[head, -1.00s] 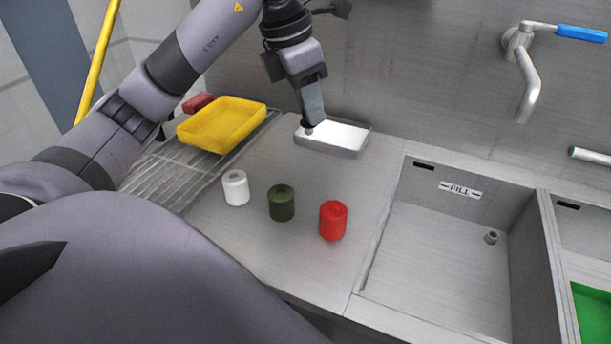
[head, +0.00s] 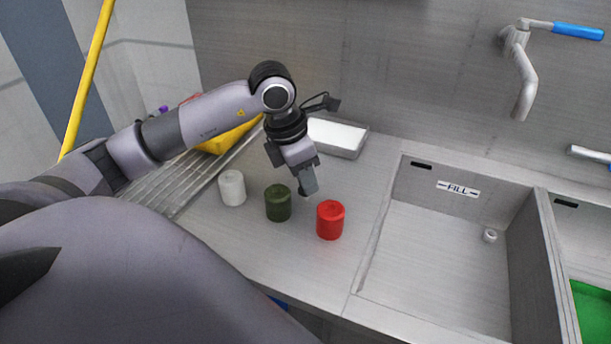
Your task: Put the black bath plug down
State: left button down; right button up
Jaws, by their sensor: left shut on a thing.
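My left gripper (head: 309,188) is low over the steel counter, above and between the dark green cylinder (head: 278,203) and the red cylinder (head: 330,220), a little behind them. It is shut on the black bath plug, of which at most a small dark edge shows at the fingertips; the fingers hide the rest. I cannot tell whether the plug touches the counter. My right gripper is not in view.
A white cylinder (head: 232,188) stands left of the green one. A white-filled tray (head: 338,138) is at the back wall. A yellow tray (head: 228,137) sits on the ribbed drainer behind my arm. The sink basin (head: 440,255), marked FILL, is to the right.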

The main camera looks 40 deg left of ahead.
pick_arm(q)
jog(key=shift+f, duration=0.25)
jog(key=c, duration=0.9)
grip_release()
jog(key=shift+c, duration=0.2)
jog(key=v, duration=1.2)
jog(key=shift+s+r, duration=0.1)
jog(key=shift+s, duration=0.05)
